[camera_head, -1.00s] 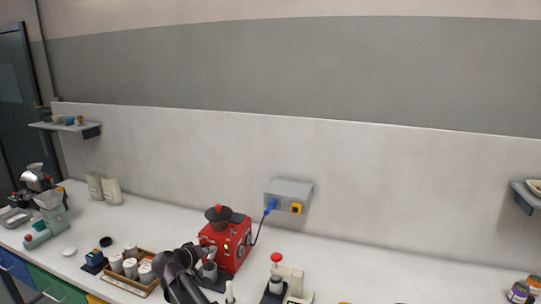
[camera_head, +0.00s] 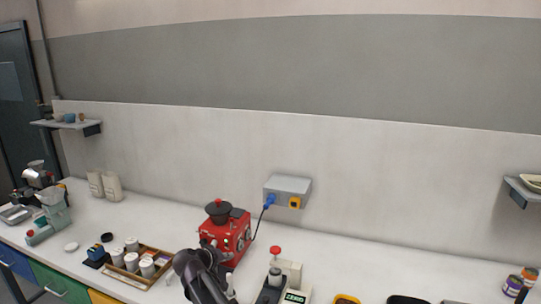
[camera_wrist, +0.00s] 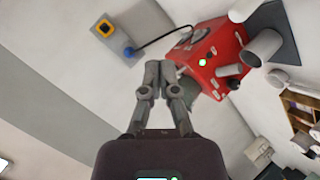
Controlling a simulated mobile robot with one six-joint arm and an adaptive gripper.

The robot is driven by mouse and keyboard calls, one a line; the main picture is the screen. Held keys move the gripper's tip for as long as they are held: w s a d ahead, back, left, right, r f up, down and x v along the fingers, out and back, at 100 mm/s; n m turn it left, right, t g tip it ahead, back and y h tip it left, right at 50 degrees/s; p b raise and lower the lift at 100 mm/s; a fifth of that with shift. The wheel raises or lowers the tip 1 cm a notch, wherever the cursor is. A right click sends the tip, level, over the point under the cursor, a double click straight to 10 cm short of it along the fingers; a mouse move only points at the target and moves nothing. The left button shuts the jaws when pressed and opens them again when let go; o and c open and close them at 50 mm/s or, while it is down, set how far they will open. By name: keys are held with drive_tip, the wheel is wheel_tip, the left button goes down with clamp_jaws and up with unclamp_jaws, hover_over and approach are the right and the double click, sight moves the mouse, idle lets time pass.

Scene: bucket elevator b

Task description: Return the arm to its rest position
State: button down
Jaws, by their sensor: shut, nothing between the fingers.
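My gripper (camera_wrist: 159,75) shows in the wrist view with its two fingers together at the tips and nothing between them. In that view it points toward the white wall, with the red machine (camera_wrist: 215,60) beyond it on the right. In the head view my dark arm (camera_head: 203,275) is at the bottom centre, in front of the red machine (camera_head: 226,236); the fingers cannot be made out there.
A wooden tray (camera_head: 160,270) with white containers stands left of my arm. A scale-like device (camera_head: 296,297) and a red-topped device (camera_head: 275,262) stand to the right. A grey socket box (camera_head: 288,188) is on the wall. The air above the bench is clear.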

drive_tip(key=s+d+f+m+g+b, duration=0.1)
drive_tip(key=s+d+f+g, duration=0.1)
drive_tip(key=d, duration=0.4)
drive_tip(key=s+d+f+m+g+y+b, duration=0.1)
drive_tip(key=s+d+f+g, duration=0.1)
drive_tip(key=d+f, duration=0.3)
drive_tip(key=s+d+f+g+b, duration=0.2)
drive_tip(key=s+d+f, duration=0.1)
drive_tip(key=d, duration=0.5)
drive_tip(key=shift+d+f+m, duration=0.4)
drive_tip(key=s+d+f+g+y+b, duration=0.1)
drive_tip(key=s+d+f, duration=0.1)
drive_tip(key=s+d, duration=0.1)
drive_tip(key=s+d+f+m+g+y+b, duration=0.1)
drive_tip(key=s+d+f+y+b, duration=0.1)
drive_tip(key=s+d, duration=0.2)
drive_tip(key=s+d+f+m+g+y+b, duration=0.1)
drive_tip(key=s+d+f+y, duration=0.1)
drive_tip(key=s+d+f, duration=0.1)
drive_tip(key=shift+s+d+g, duration=0.3)
drive_tip(key=shift+s+d, duration=0.05)
drive_tip(key=shift+s, duration=0.45)
drive_tip(key=shift+s+d+f+y+b, duration=0.15)
drive_tip(key=shift+s+d+y+b, duration=0.15)
drive_tip(key=shift+s, duration=0.2)
